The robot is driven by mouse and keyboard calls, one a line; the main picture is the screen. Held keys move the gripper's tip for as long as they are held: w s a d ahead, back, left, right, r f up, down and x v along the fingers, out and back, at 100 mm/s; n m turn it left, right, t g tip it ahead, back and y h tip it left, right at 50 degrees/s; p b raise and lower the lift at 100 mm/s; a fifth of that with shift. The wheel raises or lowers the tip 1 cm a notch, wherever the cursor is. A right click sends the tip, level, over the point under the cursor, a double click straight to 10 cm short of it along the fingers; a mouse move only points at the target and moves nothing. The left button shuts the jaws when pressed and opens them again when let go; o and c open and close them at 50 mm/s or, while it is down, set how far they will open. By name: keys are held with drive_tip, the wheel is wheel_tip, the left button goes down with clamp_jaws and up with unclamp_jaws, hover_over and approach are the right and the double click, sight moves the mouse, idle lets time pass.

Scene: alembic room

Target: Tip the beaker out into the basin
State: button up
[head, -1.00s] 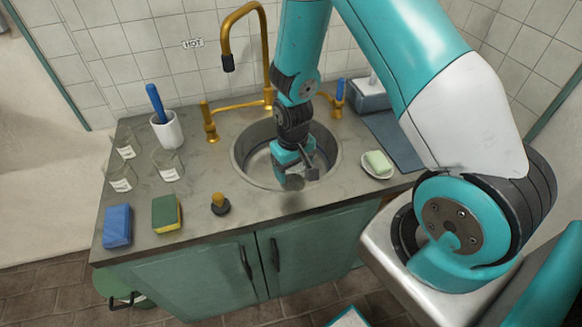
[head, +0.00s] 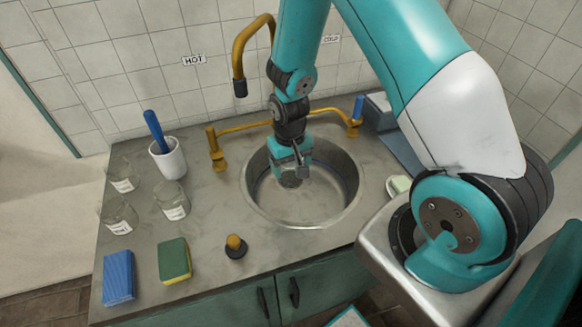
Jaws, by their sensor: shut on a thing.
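My gripper (head: 292,174) points down inside the round steel basin (head: 335,214), over its left part and below the rim. It is shut on a small, greyish round thing (head: 291,181), which I take to be the beaker. The jaws and wrist hide most of it, so I cannot tell its tilt or whether anything is in it. Three clear labelled glass beakers stand upright on the counter at left: one at the back (head: 121,176), one in front of it (head: 118,214) and one to the right (head: 173,201).
A brass tap (head: 238,60) rises behind the basin. A white pot (head: 168,160) holds a blue-handled tool. A blue sponge (head: 118,277), a green-yellow sponge (head: 174,260) and a dark stopper (head: 236,247) lie in front. Soap (head: 400,184) lies right of the basin.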

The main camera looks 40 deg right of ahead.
drive_tip(key=m, duration=0.1)
drive_tip(key=w+d+m, duration=0.1)
drive_tip(key=shift+w+m+b, duration=0.1)
drive_tip(key=shift+m+b, duration=0.3)
drive_tip(key=w+d+f+m+b, duration=0.1)
drive_tip(key=d+m+b, duration=0.4)
drive_tip(key=m, duration=0.7)
drive_tip(key=shift+w+d+f+m+b, duration=0.25)
drive_tip(key=shift+w+d+m+b, duration=0.15)
drive_tip(key=shift+w+b, duration=0.35)
drive_tip(key=shift+w+d+f+b, duration=0.15)
drive_tip(key=shift+w+f, duration=0.2)
drive_tip(key=shift+w, duration=0.4)
drive_tip(key=shift+w+d+f+b, duration=0.15)
drive_tip(key=shift+w+f, duration=0.2)
drive_tip(key=shift+w, duration=0.35)
